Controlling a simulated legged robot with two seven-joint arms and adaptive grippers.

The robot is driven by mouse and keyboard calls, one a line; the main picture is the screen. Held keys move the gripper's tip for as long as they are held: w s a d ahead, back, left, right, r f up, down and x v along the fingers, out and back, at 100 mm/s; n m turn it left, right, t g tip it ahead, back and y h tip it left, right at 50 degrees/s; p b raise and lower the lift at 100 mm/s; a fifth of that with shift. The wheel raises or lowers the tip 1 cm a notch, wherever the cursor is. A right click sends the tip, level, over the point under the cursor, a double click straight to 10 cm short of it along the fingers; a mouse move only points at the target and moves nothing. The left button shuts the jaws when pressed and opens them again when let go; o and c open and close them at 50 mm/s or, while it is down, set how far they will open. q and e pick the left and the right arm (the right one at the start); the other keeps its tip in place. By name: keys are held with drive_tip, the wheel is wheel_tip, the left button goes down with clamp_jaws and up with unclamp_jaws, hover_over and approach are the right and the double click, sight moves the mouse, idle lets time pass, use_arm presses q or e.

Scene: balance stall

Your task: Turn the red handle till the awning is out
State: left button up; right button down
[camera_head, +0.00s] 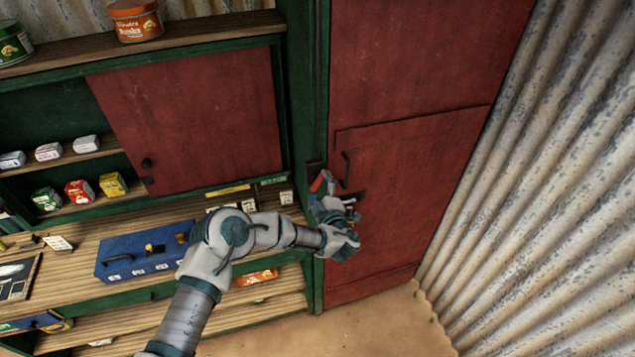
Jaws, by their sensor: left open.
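A small red part that looks like the red handle (322,182) shows at the edge of the green post, left of the red door. My left gripper (335,207) is open right below it, close against the post and door. I cannot tell whether its fingers touch the handle, as the gripper hides the area below it. The awning is not in view. My right gripper is not in view.
The red door (410,190) has a dark pull (345,169) just right of the handle. A wooden counter (60,285) with a blue box (135,260) lies left. Corrugated metal (545,170) stands right. The sandy floor (390,325) is clear.

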use_arm(q)
drive_tip(key=v, duration=1)
drive_tip(key=shift+s, duration=0.2)
drive_tip(key=shift+d+r, duration=0.1)
drive_tip(key=shift+r, duration=0.1)
